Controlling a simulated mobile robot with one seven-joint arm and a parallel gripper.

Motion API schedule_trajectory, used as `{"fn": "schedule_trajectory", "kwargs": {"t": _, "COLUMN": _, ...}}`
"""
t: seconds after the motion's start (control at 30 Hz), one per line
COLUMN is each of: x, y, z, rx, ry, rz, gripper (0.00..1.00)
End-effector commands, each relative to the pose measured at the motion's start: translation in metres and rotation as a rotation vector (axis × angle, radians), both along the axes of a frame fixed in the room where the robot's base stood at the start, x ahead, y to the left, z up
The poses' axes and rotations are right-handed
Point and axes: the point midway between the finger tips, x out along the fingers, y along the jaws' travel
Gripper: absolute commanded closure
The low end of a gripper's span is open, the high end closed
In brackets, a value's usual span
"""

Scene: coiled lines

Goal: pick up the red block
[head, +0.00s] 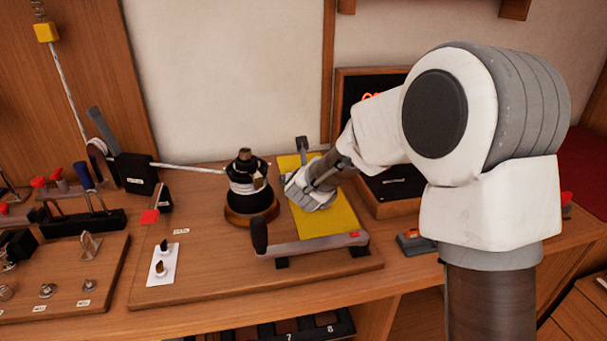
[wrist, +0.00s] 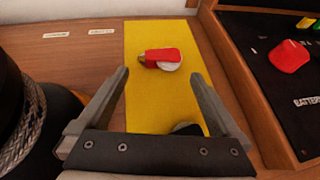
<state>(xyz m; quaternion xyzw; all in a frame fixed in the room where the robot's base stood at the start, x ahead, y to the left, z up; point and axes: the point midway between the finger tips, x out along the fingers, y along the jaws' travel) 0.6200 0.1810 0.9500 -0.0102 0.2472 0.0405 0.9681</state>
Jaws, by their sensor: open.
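A small red block (wrist: 158,56) lies on the yellow mat (wrist: 145,100) in the wrist view, with a dark greenish end at its left and a pale round piece at its lower right edge. My gripper (wrist: 160,75) is open, with one finger to each side and the block apart from both, ahead of the gap. In the head view my gripper (head: 310,190) is over the yellow mat (head: 338,217), and the block cannot be made out there.
A dark rope-wound post (head: 250,190) stands close left of my gripper. A grey bar with a dark handle (head: 310,244) crosses the mat's front. A dark-lined wooden case (wrist: 270,100) borders the mat's right, with a red rounded piece (wrist: 289,56) in it.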

Motion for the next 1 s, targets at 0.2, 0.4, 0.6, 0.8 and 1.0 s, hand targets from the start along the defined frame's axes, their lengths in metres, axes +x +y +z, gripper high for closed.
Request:
{"fn": "schedule_trajectory", "kwargs": {"t": 0.2, "x": 0.012, "y": 0.001, "z": -0.005, "rx": 0.0, "ry": 0.001, "rz": 0.0, "gripper": 0.0}}
{"fn": "schedule_trajectory", "kwargs": {"t": 0.4, "x": 0.038, "y": 0.005, "z": -0.015, "rx": -0.001, "ry": 0.001, "rz": 0.0, "gripper": 0.0}}
{"fn": "schedule_trajectory", "kwargs": {"t": 0.6, "x": 0.052, "y": 0.005, "z": -0.022, "rx": -0.001, "ry": 0.0, "rz": 0.0, "gripper": 0.0}}
{"fn": "schedule_trajectory", "kwargs": {"t": 0.8, "x": 0.052, "y": 0.005, "z": -0.022, "rx": 0.0, "ry": 0.0, "rz": 0.0, "gripper": 0.0}}
{"fn": "schedule_trajectory", "kwargs": {"t": 1.0, "x": 0.052, "y": 0.005, "z": -0.022, "rx": 0.0, "ry": 0.0, "rz": 0.0, "gripper": 0.29}}
